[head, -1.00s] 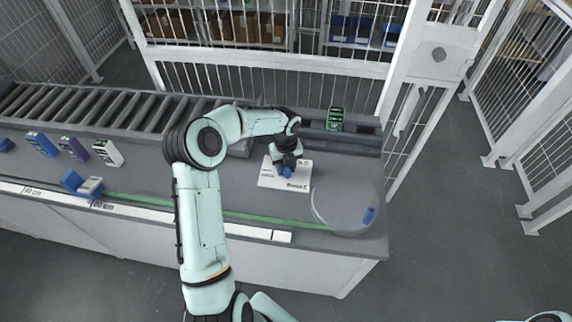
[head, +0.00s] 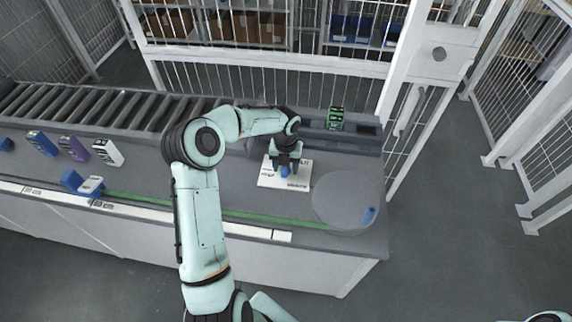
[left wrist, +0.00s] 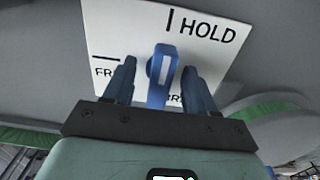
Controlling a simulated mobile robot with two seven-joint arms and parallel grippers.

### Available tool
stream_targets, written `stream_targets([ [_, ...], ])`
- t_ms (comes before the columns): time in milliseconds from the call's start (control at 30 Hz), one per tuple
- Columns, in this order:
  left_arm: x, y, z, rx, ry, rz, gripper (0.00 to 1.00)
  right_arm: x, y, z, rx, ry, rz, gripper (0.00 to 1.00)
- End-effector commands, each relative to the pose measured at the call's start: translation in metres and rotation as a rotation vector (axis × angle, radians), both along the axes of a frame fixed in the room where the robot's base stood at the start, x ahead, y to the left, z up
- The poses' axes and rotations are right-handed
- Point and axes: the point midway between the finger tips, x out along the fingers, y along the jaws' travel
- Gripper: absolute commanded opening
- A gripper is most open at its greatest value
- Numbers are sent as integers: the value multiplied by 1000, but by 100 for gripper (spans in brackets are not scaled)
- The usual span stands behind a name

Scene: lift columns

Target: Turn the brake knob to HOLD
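The blue brake knob (left wrist: 162,75) stands on a white plate (left wrist: 120,22) lettered HOLD at the upper right, each position having a black tick. The knob's pale line points up the picture, roughly at the HOLD tick. My left gripper (left wrist: 159,66) has one finger on each side of the knob. A gap shows at the left finger; the right finger is very close, and I cannot tell if it touches. In the head view the left gripper (head: 287,163) is over the plate (head: 300,182), with the knob (head: 285,172) below it. My right gripper is out of view.
A round grey disc (head: 335,200) with a blue mark lies right of the plate. A green-and-black box (head: 336,118) stands behind. Several small boxes and a blue holder (head: 75,182) are at the left. A roller conveyor (head: 100,105) and a fence run along the back.

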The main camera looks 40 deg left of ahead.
Motion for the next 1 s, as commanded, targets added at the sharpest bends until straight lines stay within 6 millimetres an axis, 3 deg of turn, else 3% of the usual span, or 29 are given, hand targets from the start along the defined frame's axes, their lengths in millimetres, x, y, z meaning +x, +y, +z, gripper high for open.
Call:
stream_targets([
  [533,0,0,2,0,0,2,55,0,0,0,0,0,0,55],
  [1000,0,0,48,0,-1,2,55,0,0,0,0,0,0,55],
])
